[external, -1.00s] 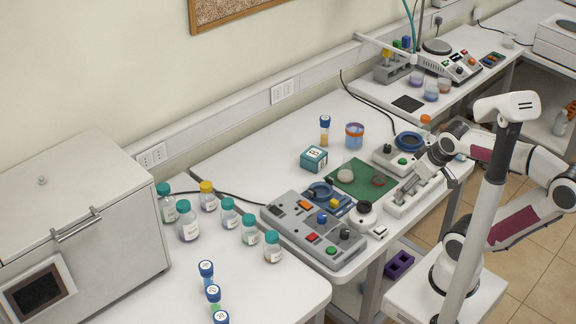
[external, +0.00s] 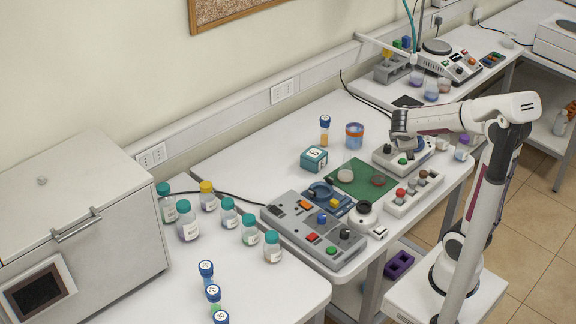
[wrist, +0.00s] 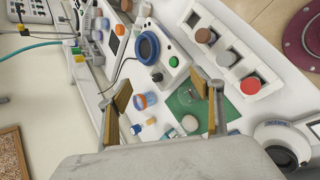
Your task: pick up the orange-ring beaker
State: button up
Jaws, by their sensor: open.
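The orange-ring beaker (external: 354,136) stands upright on the white bench, with an orange band near its top and bluish contents. In the wrist view the orange-ring beaker (wrist: 141,102) shows between my fingers, nearer the left finger, some distance beyond them. My gripper (external: 401,137) is raised to the right of the beaker in the external view, above the device with the blue ring. In the wrist view my gripper (wrist: 163,98) is open, its two tan-padded fingers apart with nothing between them.
A blue-capped vial (external: 325,131) and a teal box (external: 314,158) stand left of the beaker. The blue-ring device (wrist: 172,72) and a capped white rack (external: 414,196) are nearby.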

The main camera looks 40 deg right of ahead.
jog(key=w+d+f+n+t+h, duration=0.1)
jog(key=w+d+n, duration=0.1)
jog(key=w+n, duration=0.3)
jog(key=w+d+f+n+t+h, duration=0.1)
jog(key=w+d+n+h, duration=0.15)
jog(key=w, duration=0.45)
jog(key=n+t+y, duration=0.2)
jog(key=n+t, duration=0.1)
jog(key=n, duration=0.6)
send_near(355, 124)
jog(key=shift+s+a+r+h, duration=0.2)
jog(key=shift+s+a+h, duration=0.05)
jog(key=shift+s, duration=0.25)
jog(key=shift+d, duration=0.1)
jog(key=x, duration=0.2)
jog(key=shift+w+d+f, duration=0.1)
jog(key=shift+w+f, duration=0.05)
jog(key=shift+w, duration=0.05)
jog(key=shift+w, duration=0.1)
jog(key=shift+a+x, duration=0.2)
jog(key=shift+x, duration=2.45)
jog(key=shift+w+a+f, duration=0.1)
jog(key=shift+a, duration=0.05)
